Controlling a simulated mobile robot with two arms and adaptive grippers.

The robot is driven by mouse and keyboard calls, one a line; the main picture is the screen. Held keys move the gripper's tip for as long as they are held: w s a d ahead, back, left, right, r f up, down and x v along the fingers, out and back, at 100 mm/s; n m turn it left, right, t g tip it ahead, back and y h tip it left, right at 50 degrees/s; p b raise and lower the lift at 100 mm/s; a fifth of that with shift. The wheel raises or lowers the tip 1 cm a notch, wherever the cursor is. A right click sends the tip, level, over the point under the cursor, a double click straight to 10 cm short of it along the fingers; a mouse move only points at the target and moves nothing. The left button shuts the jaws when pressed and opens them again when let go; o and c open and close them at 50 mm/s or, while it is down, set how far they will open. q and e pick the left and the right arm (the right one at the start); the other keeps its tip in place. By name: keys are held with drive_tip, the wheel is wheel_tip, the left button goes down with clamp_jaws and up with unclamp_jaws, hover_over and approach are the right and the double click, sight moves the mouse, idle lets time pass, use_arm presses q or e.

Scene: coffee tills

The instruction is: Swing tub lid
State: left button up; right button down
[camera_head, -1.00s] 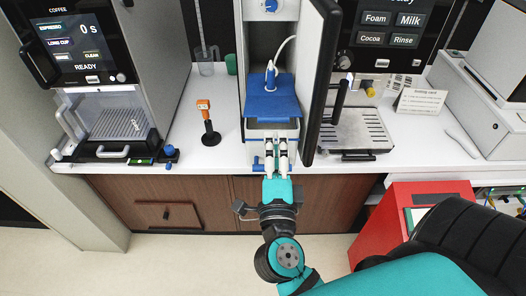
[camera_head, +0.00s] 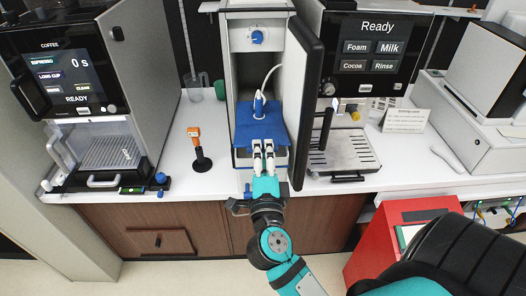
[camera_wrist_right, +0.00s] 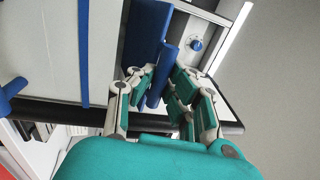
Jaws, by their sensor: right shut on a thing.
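The blue tub lid (camera_head: 248,128) sits inside the open white cabinet (camera_head: 232,80), with a white hose running to a blue-and-white fitting on its top. My right gripper (camera_head: 263,146) is at the lid's front edge. In the right wrist view, its fingers (camera_wrist_right: 162,92) are shut on a blue bar (camera_wrist_right: 165,62) along the edge of a blue panel (camera_wrist_right: 147,35), which looks like the lid. The pale tub front is mostly hidden behind my fingers and the lid. I cannot tell the lid's exact tilt. My left gripper is not in view.
The cabinet's dark door (camera_head: 303,100) stands open just right of my right gripper. A coffee machine (camera_head: 70,85) is at left, an orange-handled tamper (camera_head: 199,150) between. A drip tray (camera_head: 345,152) is right of the door. A red bin (camera_head: 395,225) stands below the counter.

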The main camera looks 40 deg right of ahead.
drive_tip(key=shift+s+a+f+b, duration=0.15)
drive_tip(key=shift+f+b, duration=0.45)
drive_tip(key=shift+f, duration=0.35)
drive_tip(key=shift+s+f+b, duration=0.1)
drive_tip(key=shift+f+b, duration=0.45)
drive_tip(key=shift+f, duration=0.4)
drive_tip(key=shift+f, duration=0.1)
drive_tip(key=c, duration=1.3)
unclamp_jaws()
drive_tip(key=shift+a+f, duration=0.1)
drive_tip(key=v, duration=1.2)
